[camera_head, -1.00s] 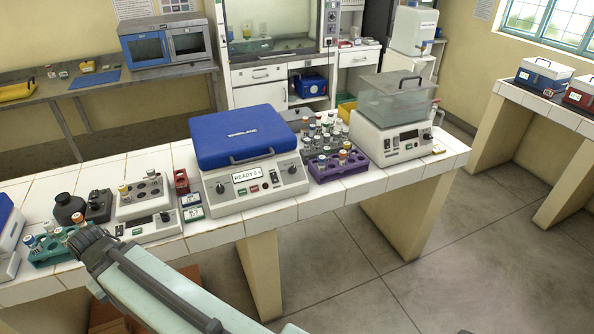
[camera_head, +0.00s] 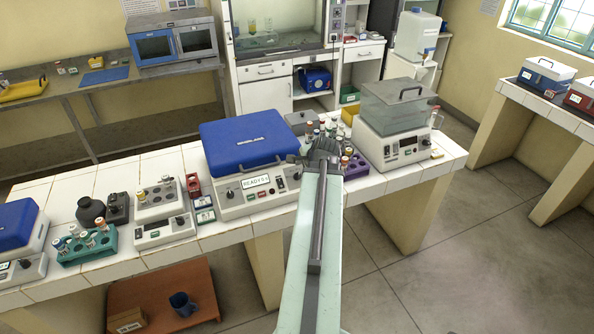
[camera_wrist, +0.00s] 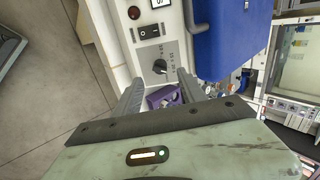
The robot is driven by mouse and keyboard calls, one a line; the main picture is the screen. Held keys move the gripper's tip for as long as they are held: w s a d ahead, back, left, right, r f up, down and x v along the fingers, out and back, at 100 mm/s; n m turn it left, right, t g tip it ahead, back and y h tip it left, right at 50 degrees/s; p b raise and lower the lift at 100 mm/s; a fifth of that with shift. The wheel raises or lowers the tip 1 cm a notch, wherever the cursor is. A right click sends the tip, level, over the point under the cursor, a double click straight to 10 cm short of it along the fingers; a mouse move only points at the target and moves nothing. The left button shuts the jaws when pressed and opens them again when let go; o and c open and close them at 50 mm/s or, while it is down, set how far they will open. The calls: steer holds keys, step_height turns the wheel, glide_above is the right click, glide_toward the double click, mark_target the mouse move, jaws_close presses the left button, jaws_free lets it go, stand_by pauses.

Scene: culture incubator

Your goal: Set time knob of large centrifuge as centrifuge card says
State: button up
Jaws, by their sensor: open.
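The large centrifuge (camera_head: 245,207) has a closed blue lid and a pale front panel in the head view. Its display (camera_head: 256,181) appears to read READY. One dark knob (camera_head: 229,194) is left of the display; another is at the panel's right end. In the wrist view, a dark knob (camera_wrist: 160,66) with dial marks shows just beyond my fingertips. I cannot read which knob is for time. My gripper (camera_wrist: 160,80) is open and empty, its fingers either side of the knob in the picture, apparently apart from it. Two small cards (camera_head: 205,215) lie left of the centrifuge; their text is unreadable.
A purple rack (camera_head: 355,168) with vials stands right of the centrifuge, close to my gripper. A water bath (camera_head: 392,150) with a clear cover is farther right. A red rack (camera_head: 193,186) stands left of the centrifuge. Free floor lies before the bench.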

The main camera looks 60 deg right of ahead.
mark_target(298, 175)
steer(key=b+x, duration=0.6)
steer(key=x, duration=0.2)
steer(key=shift+s+d+b, duration=0.15)
steer(key=shift+b, duration=0.15)
steer(key=shift+r, duration=0.1)
